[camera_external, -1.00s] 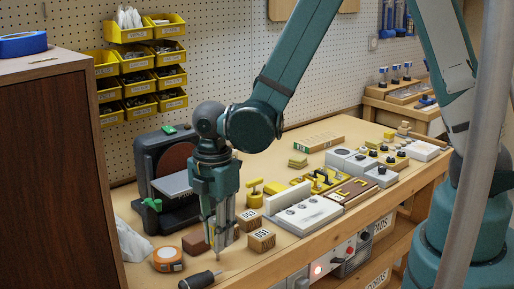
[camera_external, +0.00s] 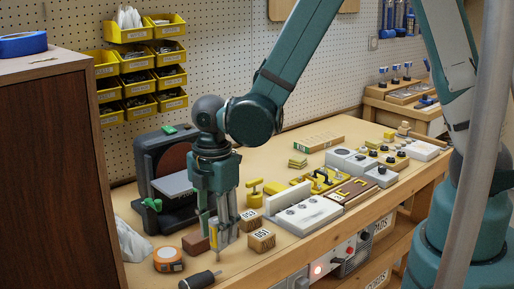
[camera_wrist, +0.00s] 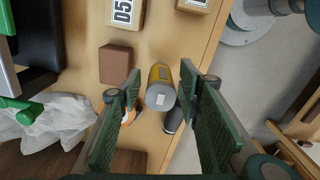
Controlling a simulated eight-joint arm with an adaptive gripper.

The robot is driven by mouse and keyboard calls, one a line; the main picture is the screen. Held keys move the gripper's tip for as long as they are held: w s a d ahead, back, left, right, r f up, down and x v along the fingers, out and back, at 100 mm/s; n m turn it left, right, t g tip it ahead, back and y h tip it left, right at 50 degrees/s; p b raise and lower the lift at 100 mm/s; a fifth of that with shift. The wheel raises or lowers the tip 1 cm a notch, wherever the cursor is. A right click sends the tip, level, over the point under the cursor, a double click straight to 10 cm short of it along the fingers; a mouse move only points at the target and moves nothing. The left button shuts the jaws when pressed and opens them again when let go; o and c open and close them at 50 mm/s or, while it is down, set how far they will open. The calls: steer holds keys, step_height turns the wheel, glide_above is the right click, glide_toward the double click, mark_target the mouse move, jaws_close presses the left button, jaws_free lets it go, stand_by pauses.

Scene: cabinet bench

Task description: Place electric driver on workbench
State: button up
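A yellow and grey cylinder (camera_wrist: 160,88), which I take to be the electric driver, shows between my fingers in the wrist view. In the external view its narrow body (camera_external: 214,238) is partly hidden by the fingers, with its lower end at or close to the workbench (camera_external: 262,265). It looks roughly upright. My gripper (camera_wrist: 160,84) is open around it, with a visible gap on each side. In the external view my gripper (camera_external: 218,228) points down near the bench's front left part.
A brown block (camera_external: 195,243), an orange tape measure (camera_external: 168,259), a dark-handled tool (camera_external: 200,280) and labelled wooden blocks (camera_external: 261,240) stand close around. A sander (camera_external: 165,175) is behind. A white bag (camera_external: 132,240) lies left. The bench's front edge is near.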

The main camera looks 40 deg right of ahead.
steer(key=shift+r+p, duration=0.55)
steer(key=shift+r, duration=4.8)
steer(key=shift+d+r, duration=0.4)
steer(key=shift+d, duration=0.1)
steer(key=s+d+r+m+t, duration=0.2)
steer(key=d+r+m, duration=0.4)
steer(key=d, duration=0.4)
steer(key=s+d+r+m+t, duration=0.2)
steer(key=d+r+m, duration=0.4)
steer(key=d, duration=0.4)
steer(key=s+d+r+m+t, duration=0.3)
steer(key=d+r+m, duration=0.3)
steer(key=d+m, duration=0.2)
steer(key=s+d, duration=0.1)
steer(key=d, duration=0.1)
steer(key=shift+d+r, duration=0.3)
steer(key=shift+d, duration=0.05)
